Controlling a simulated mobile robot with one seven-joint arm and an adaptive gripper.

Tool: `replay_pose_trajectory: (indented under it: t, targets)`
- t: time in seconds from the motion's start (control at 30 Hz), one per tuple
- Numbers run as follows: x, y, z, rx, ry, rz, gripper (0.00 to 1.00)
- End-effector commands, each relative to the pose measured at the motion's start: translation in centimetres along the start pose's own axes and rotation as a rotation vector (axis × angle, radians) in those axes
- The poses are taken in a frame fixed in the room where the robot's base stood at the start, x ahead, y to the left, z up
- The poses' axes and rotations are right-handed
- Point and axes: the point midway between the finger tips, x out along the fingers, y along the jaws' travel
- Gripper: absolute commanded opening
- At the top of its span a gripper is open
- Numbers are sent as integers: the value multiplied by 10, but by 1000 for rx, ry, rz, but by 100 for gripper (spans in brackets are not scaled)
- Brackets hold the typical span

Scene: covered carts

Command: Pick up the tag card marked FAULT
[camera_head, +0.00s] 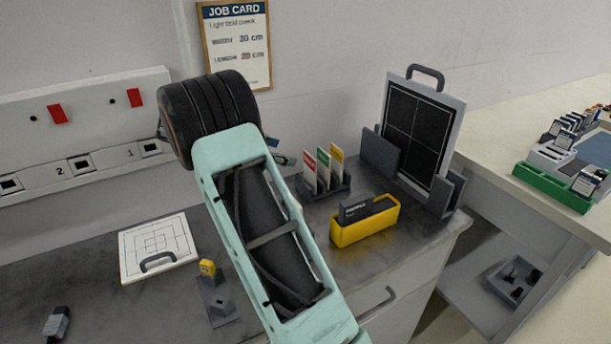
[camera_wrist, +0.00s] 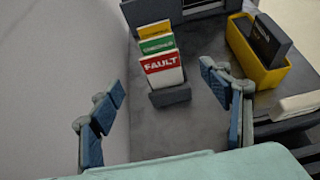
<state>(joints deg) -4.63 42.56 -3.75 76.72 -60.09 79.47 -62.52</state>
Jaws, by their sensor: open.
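The FAULT tag card (camera_wrist: 162,72), white with a red top band, stands upright in a dark rack (camera_wrist: 171,97), in front of a green-banded card (camera_wrist: 157,45) and a yellow-banded card (camera_wrist: 152,28). In the head view the red-topped card (camera_head: 309,170) is leftmost in the rack (camera_head: 337,189). In the wrist view my open gripper (camera_wrist: 163,82) has its blue-padded fingers on either side of the FAULT card, apart from it, with nothing between the pads. In the head view my arm hides most of the gripper.
A yellow bin (camera_head: 365,229) with a dark block in it stands right of the rack. A framed black panel (camera_head: 416,130) between dark supports stands behind it. A white board with a handle (camera_head: 157,246) lies left on the bench. The wall is behind the rack.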

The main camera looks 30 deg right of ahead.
Motion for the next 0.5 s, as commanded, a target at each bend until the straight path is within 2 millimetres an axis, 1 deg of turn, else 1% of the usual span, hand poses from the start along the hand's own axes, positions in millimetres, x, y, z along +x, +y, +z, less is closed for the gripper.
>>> replay_pose_trajectory:
  t: [0.1, 0.2, 0.37, 0.5]
  targets:
    - [21, -1, 0, 0, 0, -4, 71]
    - [36, -1, 0, 0, 0, -2, 71]
    - [47, 0, -1, 1, 1, 0, 71]
    - [64, 0, -3, 1, 0, -3, 71]
